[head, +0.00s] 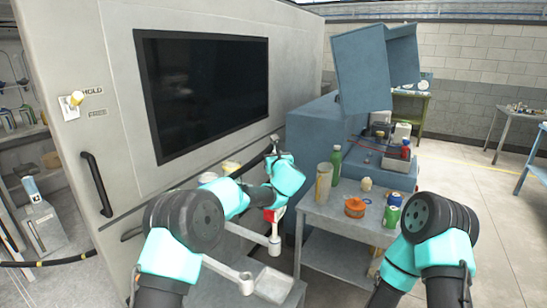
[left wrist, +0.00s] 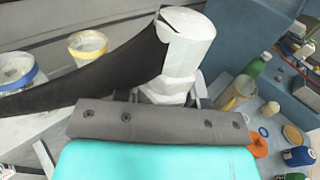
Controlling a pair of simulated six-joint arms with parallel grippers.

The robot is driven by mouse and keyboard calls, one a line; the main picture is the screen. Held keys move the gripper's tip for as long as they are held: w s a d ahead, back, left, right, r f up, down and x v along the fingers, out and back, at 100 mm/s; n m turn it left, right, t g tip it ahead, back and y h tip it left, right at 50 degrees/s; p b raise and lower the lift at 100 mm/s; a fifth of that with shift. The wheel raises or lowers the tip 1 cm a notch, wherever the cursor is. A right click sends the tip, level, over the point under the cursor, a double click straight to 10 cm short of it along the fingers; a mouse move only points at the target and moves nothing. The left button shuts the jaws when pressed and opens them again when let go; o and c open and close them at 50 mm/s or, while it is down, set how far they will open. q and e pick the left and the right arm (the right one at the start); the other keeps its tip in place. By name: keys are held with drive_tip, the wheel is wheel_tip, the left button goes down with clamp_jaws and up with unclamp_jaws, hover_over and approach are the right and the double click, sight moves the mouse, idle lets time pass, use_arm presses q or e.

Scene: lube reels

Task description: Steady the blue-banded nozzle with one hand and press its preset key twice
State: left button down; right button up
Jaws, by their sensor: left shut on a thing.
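My left gripper (head: 274,150) is in front of the grey cabinet and shut on a white, faceted piece (left wrist: 180,70), which looks like the nozzle. A black, hose-like shape (left wrist: 105,85) runs from its top to the left. No blue band shows on the held piece, and I cannot make out a preset key. In the left wrist view a white cup with a blue band (left wrist: 15,72) and one with a yellow band (left wrist: 87,46) stand to the left, apart from the gripper. My right arm is at the lower right of the head view; its gripper is out of frame.
A grey bench (head: 330,212) to the right holds a green bottle (head: 336,162), an orange tub (head: 355,207), a green can (head: 391,216) and other containers. A blue machine (head: 318,130) stands behind it. A dark screen (head: 205,90) is on the cabinet. Open floor lies at right.

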clamp_jaws()
idle(1.4)
